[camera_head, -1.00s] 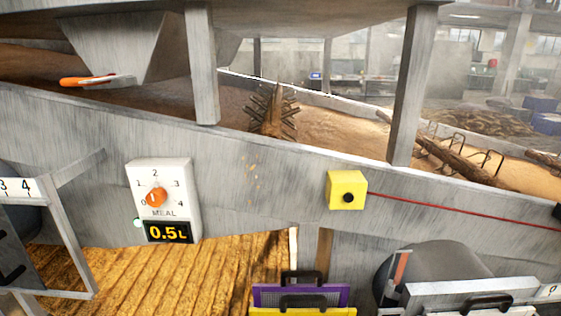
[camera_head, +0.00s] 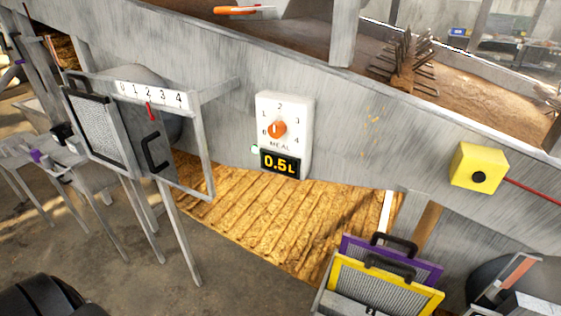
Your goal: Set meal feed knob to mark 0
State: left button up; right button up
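The meal feed knob (camera_head: 277,129) is a round orange dial on a white panel (camera_head: 306,108) fixed to the grey sloping wall, near the middle of the view. Marks 0 to 4 run around it, with 0 at its lower left and 2 on top. A pale pointer line shows on the knob, but its exact direction is too small to tell. The black display (camera_head: 280,164) below the MEAL label reads 0.5L in yellow. Neither of my grippers is in view, and nothing touches the knob.
A metal frame with a 0–4 scale (camera_head: 152,95) and red pointer stands left of the panel. A yellow box (camera_head: 478,167) with a black button is to its right. Purple (camera_head: 428,272) and yellow (camera_head: 343,265) framed screens stand at the lower right. Open floor (camera_head: 235,265) lies below.

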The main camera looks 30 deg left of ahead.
aim_at(278, 128)
jog(key=z, duration=0.55)
jog(key=k, duration=1.35)
jog(key=u, duration=0.05)
jog(key=i, duration=0.75)
jog(key=z, duration=0.1)
